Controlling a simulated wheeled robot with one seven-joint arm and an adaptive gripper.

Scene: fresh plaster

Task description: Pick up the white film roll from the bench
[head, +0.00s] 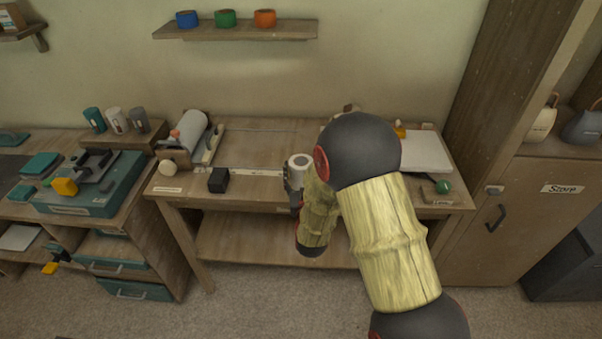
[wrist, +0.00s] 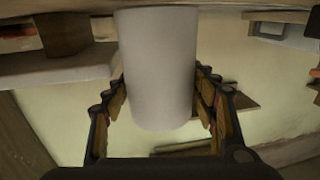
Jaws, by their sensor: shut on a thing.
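The white film roll (wrist: 158,70) fills the middle of the wrist view, between the two fingers of my gripper (wrist: 162,110). My gripper is shut on it, one finger against each side. In the head view the roll (head: 299,161) stands about upright in my gripper (head: 296,180), near the front edge of the bench (head: 255,148). I cannot tell for sure how far it is above the bench top. My arm hides part of the bench to the right of the roll.
A black block (head: 218,180) and a dispenser with a large pale roll (head: 186,134) stand to the left on the bench. A white sheet (head: 424,151) and a green ball (head: 442,186) are at the right. A shelf (head: 240,32) with coloured rolls hangs above.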

